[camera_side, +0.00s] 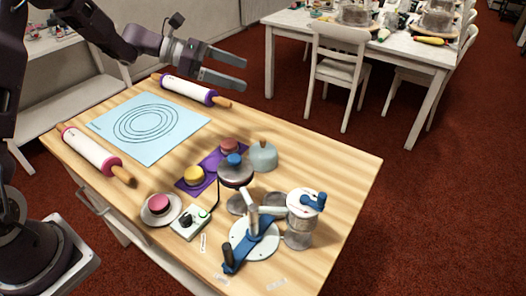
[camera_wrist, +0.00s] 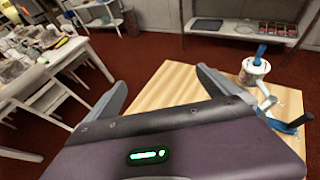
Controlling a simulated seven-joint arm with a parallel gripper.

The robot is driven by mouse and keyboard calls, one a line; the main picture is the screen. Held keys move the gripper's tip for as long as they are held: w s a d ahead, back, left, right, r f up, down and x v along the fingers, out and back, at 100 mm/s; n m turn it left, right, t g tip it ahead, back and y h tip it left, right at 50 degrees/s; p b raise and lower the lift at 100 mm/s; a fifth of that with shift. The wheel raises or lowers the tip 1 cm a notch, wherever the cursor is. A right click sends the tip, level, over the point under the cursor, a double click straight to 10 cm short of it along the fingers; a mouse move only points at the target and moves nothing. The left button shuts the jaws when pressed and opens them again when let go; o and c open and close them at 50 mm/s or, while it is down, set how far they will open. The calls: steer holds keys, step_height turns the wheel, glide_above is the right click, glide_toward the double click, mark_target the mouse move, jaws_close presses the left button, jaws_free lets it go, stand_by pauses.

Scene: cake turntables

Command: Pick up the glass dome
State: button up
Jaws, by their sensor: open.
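A pale blue-grey translucent dome with a small tan knob (camera_side: 263,157) stands upright on the wooden table; it looks like the glass dome. It sits beside a purple mat, behind a dark round piece with a blue knob (camera_side: 235,174). My gripper (camera_side: 241,75) is open and empty. It is high above the far edge of the table, up and to the left of the dome, and well apart from it. The gripper's fingers also show in the wrist view, with nothing between them. I cannot make out the dome in the wrist view.
A hand-cranked canister (camera_side: 300,220) and a blue-and-white crank device (camera_side: 255,238) stand at the front right, also partly in the wrist view (camera_wrist: 255,70). A control box (camera_side: 190,224), small cakes, and rolling pins (camera_side: 188,91) around a blue mat (camera_side: 178,110) occupy the left.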

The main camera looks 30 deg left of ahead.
mark_target(254, 147)
step_height(254, 147, down, 23)
steer(key=shift+d+r, duration=0.1)
steer(key=shift+r, duration=0.1)
steer(key=x, duration=0.7)
steer(key=shift+s+d+f, duration=0.1)
steer(key=shift+s+d, duration=0.1)
steer(key=shift+d, duration=0.05)
steer(key=c, duration=1.4)
steer(key=shift+o, duration=0.2)
steer(key=shift+r, duration=0.2)
